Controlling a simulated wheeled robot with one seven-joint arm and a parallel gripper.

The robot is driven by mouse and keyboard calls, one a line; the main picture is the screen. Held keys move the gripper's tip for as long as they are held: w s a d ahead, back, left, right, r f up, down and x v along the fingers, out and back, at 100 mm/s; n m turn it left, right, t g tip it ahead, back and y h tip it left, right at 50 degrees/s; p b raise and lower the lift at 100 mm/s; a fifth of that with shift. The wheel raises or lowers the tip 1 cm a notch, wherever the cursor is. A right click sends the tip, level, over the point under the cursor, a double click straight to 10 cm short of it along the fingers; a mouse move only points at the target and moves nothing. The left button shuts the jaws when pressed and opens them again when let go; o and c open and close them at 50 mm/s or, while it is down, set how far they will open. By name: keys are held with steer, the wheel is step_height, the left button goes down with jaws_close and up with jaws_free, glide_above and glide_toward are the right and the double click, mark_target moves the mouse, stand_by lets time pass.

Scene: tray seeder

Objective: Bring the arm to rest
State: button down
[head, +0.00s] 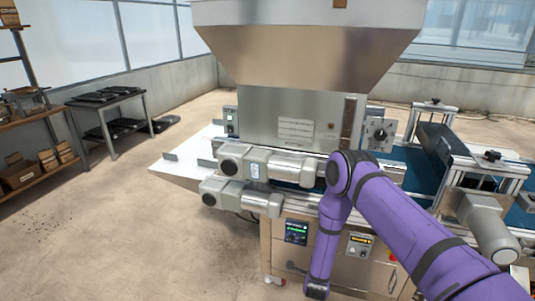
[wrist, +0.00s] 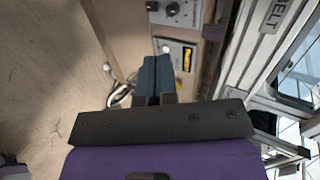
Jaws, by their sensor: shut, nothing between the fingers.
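My purple arm reaches in from the lower right in the head view, bends in front of the seeder machine (head: 290,110), and its forearm hangs down before the control panels. My gripper (wrist: 154,82) shows in the wrist view with its two dark blue fingers together and nothing between them. The fingers appear apart from the panel. In the head view the gripper itself is not visible below the frame's lower edge.
The machine's motors (head: 245,165) stick out beside my arm, and a conveyor belt (head: 432,150) runs to the right. Shelves (head: 35,120) and a table (head: 105,98) stand at left. The floor (head: 130,215) between is clear.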

steer(key=w+r+n+y, duration=0.15)
steer(key=w+r, duration=0.25)
steer(key=r, duration=0.7)
steer(key=w+r+n+y, duration=0.1)
steer(key=w+r+n, duration=0.25)
steer(key=r, duration=0.75)
steer(key=s+d+r+n+g+y, duration=0.1)
steer(key=s+r+n, duration=0.2)
steer(key=r, duration=0.9)
steer(key=s+d+r+n+g, duration=0.1)
steer(key=s+r+n, duration=0.15)
steer(key=r, duration=0.95)
steer(key=s+d+r+n+g, duration=0.1)
steer(key=s+d+r+n, duration=0.15)
steer(key=s+r, duration=0.6)
steer(key=s+d+r+n+g, duration=0.1)
steer(key=s+d+r+n, duration=0.15)
steer(key=s+r, duration=0.55)
steer(key=s+d+r+n+g, duration=0.1)
steer(key=s+d+n, duration=0.1)
steer(key=s, duration=0.9)
steer(key=s+d+r+n+g, duration=0.1)
steer(key=s+d+r+n, duration=0.1)
steer(key=s, duration=1)
steer(key=shift+s+n+h, duration=0.15)
steer(key=shift+n+h, duration=0.2)
